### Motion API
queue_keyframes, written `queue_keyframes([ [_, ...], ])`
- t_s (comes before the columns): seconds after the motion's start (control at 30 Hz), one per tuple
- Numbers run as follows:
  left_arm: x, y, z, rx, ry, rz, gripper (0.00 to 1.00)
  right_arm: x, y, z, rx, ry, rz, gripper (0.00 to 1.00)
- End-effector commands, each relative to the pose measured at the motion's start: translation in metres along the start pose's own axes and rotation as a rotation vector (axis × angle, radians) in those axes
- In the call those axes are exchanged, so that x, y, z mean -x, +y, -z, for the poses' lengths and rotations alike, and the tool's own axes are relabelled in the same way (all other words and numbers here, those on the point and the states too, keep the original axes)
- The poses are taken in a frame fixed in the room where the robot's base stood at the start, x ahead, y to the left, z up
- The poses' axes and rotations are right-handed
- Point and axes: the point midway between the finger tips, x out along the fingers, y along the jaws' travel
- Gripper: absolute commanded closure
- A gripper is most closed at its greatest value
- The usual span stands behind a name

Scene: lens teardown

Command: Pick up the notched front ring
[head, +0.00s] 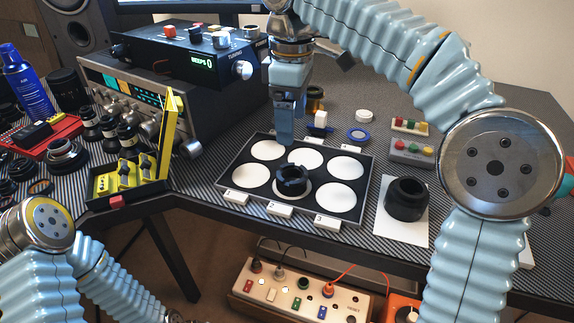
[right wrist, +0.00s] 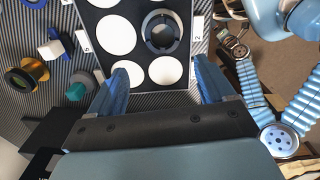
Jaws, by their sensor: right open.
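The notched front ring (head: 293,178) is a black ring with gaps in its upper rim. It lies on a white disc in the front middle spot of the black tray (head: 228,170). It also shows in the right wrist view (right wrist: 162,30), flat on its disc. My right gripper (head: 286,136) points down above the tray's back part, behind and above the ring. In the right wrist view its two blue fingers (right wrist: 160,80) are spread with nothing between them. My left arm is at the lower left; its fingertips are not visible.
The tray's other white discs are bare. A black lens barrel (head: 405,198) stands on white paper right of the tray. A yellow and black case (head: 128,180) stands to the left. A power strip (head: 300,290) lies below the table's front edge.

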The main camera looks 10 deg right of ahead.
Motion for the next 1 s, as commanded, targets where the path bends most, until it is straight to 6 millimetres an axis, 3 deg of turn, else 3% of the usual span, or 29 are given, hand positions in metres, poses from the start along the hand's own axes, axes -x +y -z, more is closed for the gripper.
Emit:
queue_keyframes([
  [0.3, -0.015, -0.007, 0.0, 0.002, 0.001, 0.002, 0.02, -0.066, 0.0, -0.001, -0.002, -0.002, 0.002, 0.18],
  [0.53, -0.018, -0.008, 0.0, 0.003, 0.002, 0.002, 0.02, -0.085, -0.001, -0.002, -0.001, -0.001, 0.001, 0.18],
  [0.8, -0.024, -0.011, 0.0, 0.004, 0.003, 0.003, 0.02, -0.125, -0.004, -0.006, -0.001, -0.001, 0.002, 0.18],
  [1.0, -0.024, -0.011, 0.0, 0.004, 0.003, 0.003, 0.02, -0.129, -0.004, -0.006, -0.001, 0.0, 0.001, 0.18],
])
